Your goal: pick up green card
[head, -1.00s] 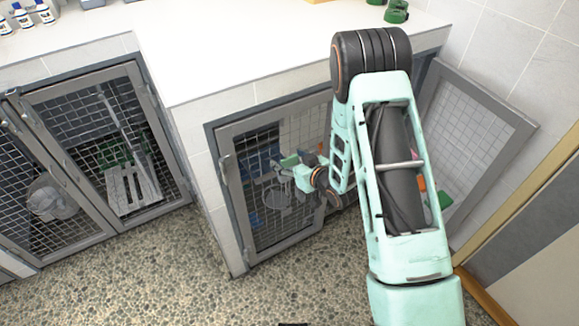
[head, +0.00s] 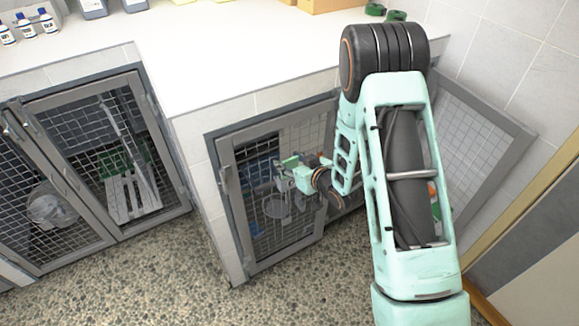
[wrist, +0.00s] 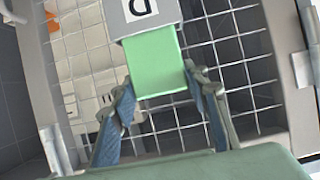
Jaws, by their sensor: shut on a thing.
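The green card (wrist: 157,62) is upright in the wrist view, between the two fingers of my gripper (wrist: 166,92). Its upper end meets a grey holder (wrist: 143,12) marked with a letter, and I cannot tell how much of the card is hidden inside it. My gripper is shut on the card, with a finger at each side edge. In the head view my gripper (head: 288,166) is in front of the mesh door of the middle kennel (head: 283,228). The card is too small to make out clearly there.
The mesh door panel (wrist: 235,50) lies close behind the card. An open mesh door (head: 470,150) stands right of my arm. A white counter (head: 230,60) overhangs the kennels, with bottles (head: 47,20) at its left end. The pebbled floor (head: 130,270) in front is clear.

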